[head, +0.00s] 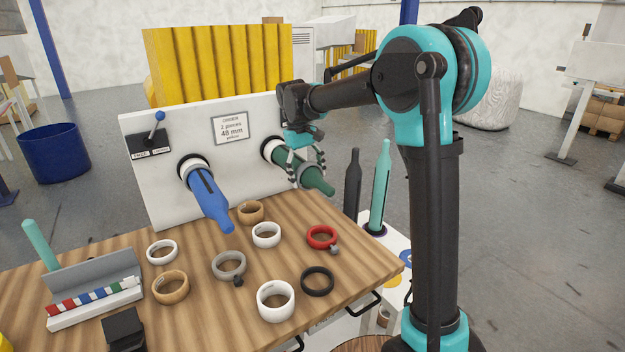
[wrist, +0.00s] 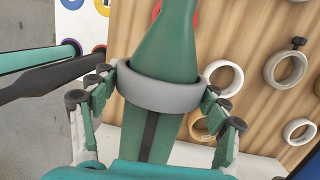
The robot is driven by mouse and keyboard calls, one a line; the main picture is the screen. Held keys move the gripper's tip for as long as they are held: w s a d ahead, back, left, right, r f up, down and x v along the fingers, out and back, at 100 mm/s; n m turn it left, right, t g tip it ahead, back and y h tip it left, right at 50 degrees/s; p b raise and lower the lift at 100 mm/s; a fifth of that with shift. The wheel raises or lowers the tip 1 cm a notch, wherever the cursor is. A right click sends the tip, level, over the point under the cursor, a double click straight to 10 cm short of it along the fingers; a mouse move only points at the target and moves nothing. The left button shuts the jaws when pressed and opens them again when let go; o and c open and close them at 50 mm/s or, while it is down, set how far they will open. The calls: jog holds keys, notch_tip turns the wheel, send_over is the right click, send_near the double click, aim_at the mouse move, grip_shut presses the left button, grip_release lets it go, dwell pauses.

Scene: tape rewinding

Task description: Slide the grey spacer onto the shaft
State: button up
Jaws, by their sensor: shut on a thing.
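The green shaft (head: 318,182) sticks out from the right side of the white panel, its bottle-shaped end pointing toward the lower right. My gripper (head: 307,163) is at this shaft, with its fingers on both sides of it. In the wrist view, the grey spacer (wrist: 160,93) is a plain smooth ring around the green shaft (wrist: 168,55), and my gripper (wrist: 163,88) is shut on it from both sides. A dark stripe runs along the shaft beyond the spacer. The fingers mostly hide the spacer in the head view.
A blue shaft (head: 207,198) sticks out of the white panel (head: 155,185) on the left, near a blue-knobbed lever (head: 154,128). Several loose rings lie on the wooden table (head: 205,315). Dark and teal upright cones (head: 381,185) stand right of the table.

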jog(key=shift+w+a, duration=1.5)
jog(key=shift+w, duration=0.75)
jog(key=shift+w+a, duration=1.5)
jog(key=shift+w, duration=0.7)
jog(key=shift+w+a, duration=1.5)
jog(key=shift+w, duration=0.75)
jog(key=shift+w+a, duration=0.1)
jog(key=shift+w+a, duration=0.15)
jog(key=shift+w, duration=0.1)
jog(key=shift+f, duration=0.1)
jog(key=o, duration=1.2)
